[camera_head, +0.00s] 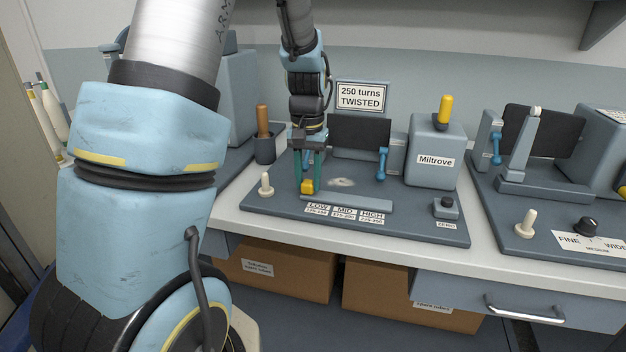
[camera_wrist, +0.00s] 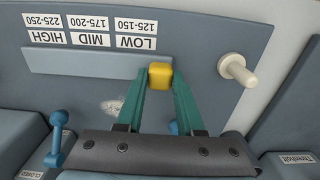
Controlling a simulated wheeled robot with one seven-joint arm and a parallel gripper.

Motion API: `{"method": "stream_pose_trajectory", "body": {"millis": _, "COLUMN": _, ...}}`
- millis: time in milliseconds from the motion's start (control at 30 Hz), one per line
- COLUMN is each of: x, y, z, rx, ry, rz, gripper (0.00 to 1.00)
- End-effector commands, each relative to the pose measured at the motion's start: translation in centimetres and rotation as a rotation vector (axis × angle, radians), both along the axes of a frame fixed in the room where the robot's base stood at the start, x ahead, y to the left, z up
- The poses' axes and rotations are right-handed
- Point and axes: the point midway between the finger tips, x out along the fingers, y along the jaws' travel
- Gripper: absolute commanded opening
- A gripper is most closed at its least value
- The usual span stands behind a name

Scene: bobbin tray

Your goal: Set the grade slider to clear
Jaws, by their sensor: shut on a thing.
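The yellow slider knob (camera_head: 308,187) sits at the left end of a grey slide bar (camera_head: 350,203) in the head view. It also shows in the wrist view (camera_wrist: 160,75), at the bar's right end there. Labels LOW, MID and HIGH (camera_head: 345,213) lie along the bar's front; the knob is by the LOW end, slightly outside that label. No label reading "clear" can be made out. My gripper (camera_head: 312,184) points down with its green fingers on both sides of the knob, shut on it. The fingers hide parts of the knob's sides.
A cream peg (camera_head: 266,184) stands left of the knob. A blue lever (camera_head: 382,164) and a grey Miltrove box (camera_head: 433,158) stand to the right. A dark panel (camera_head: 360,135) is behind. A black-topped button (camera_head: 446,207) sits at front right. The base plate between is mostly clear.

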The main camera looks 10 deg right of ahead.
Motion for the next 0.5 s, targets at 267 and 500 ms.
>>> {"method": "stream_pose_trajectory", "body": {"millis": 267, "x": 0.09, "y": -0.07, "z": 0.09, "rx": -0.001, "ry": -0.003, "rz": 0.000, "gripper": 0.52}}
{"method": "stream_pose_trajectory", "body": {"millis": 500, "x": 0.04, "y": -0.06, "z": 0.04, "rx": 0.000, "ry": -0.001, "rz": 0.000, "gripper": 0.68}}
